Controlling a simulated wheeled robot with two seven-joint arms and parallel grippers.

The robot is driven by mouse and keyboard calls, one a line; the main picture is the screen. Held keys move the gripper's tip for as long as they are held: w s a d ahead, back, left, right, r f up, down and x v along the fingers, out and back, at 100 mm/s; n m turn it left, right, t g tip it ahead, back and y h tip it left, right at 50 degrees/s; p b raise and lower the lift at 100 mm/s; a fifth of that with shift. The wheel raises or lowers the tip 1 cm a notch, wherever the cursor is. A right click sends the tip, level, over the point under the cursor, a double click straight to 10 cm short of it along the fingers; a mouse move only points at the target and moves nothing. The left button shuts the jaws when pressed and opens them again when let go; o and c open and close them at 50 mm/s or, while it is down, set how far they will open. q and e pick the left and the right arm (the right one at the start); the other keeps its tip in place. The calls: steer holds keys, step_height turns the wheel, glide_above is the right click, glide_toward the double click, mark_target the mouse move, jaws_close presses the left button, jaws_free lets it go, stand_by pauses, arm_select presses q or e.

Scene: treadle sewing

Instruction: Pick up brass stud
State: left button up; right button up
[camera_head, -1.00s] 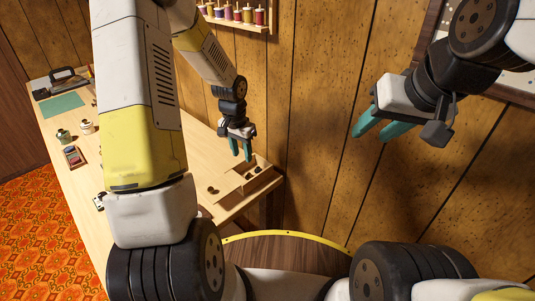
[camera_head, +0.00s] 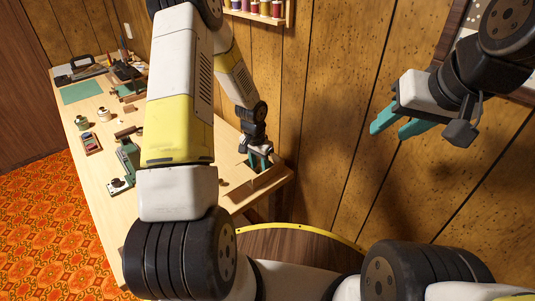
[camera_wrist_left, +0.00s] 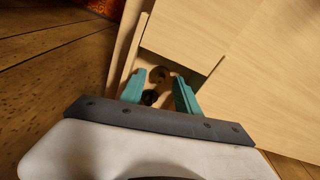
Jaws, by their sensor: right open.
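A small round brass-coloured piece, likely the brass stud (camera_wrist_left: 158,74), lies in a compartment of the wooden tray (camera_head: 268,182) at the table's end. A dark round piece (camera_wrist_left: 150,97) lies close beside it. My left gripper (camera_head: 260,159) points down into the tray. In the left wrist view its teal fingers (camera_wrist_left: 159,80) are apart, one on each side of these pieces, and it appears to hold nothing. In the head view the fingers and tray wall hide the pieces. My right gripper (camera_head: 402,124) is open and empty, in the air at the right.
The wood-panelled wall (camera_head: 330,130) rises close behind the tray. A green machine part (camera_head: 126,165), a small box (camera_head: 90,143), spools (camera_head: 81,122) and a green mat (camera_head: 82,92) are further along the table. A thread rack (camera_head: 262,15) hangs on the wall.

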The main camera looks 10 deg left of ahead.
arm_select(q)
jaws_close()
